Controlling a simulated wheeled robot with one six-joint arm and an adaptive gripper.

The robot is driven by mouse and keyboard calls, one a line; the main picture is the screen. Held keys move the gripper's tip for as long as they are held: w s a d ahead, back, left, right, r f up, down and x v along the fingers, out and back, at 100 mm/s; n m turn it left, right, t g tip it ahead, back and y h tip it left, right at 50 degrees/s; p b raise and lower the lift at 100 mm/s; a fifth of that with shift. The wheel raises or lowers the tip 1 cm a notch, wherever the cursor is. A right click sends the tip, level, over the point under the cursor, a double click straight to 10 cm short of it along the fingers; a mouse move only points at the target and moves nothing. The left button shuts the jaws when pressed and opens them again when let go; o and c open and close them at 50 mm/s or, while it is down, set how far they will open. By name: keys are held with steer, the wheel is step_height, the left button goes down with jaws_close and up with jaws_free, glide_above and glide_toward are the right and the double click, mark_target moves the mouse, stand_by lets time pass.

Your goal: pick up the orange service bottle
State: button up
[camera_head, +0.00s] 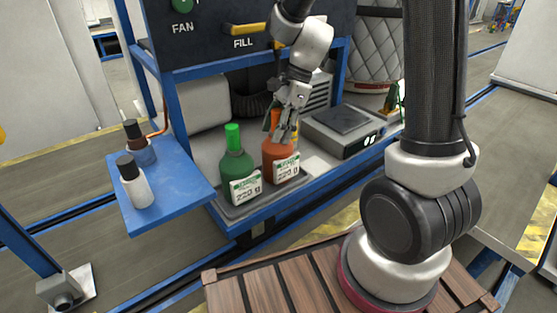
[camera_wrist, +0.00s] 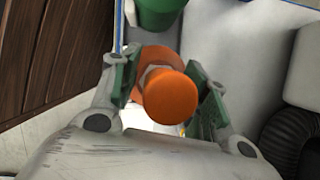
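The orange service bottle (camera_head: 282,162) stands upright on a dark tray (camera_head: 238,209) on the station shelf, with a white label facing front. In the wrist view its orange cap (camera_wrist: 170,97) is between the two fingers. My gripper (camera_head: 283,122) comes down from above at the bottle's neck, with a finger on each side. In the wrist view my gripper (camera_wrist: 168,88) is open, with green finger pads beside the cap. A gap shows on the right of the cap; I cannot tell whether the left pad touches.
A green bottle (camera_head: 237,166) stands close on the left of the orange one, and shows in the wrist view (camera_wrist: 158,12). A scale-like device (camera_head: 343,130) is to the right. A blue side shelf (camera_head: 172,188) holds a white bottle (camera_head: 135,184) and a grey-blue bottle (camera_head: 139,146). A panel overhangs above.

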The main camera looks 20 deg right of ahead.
jaws_close()
steer(key=shift+r, duration=0.1)
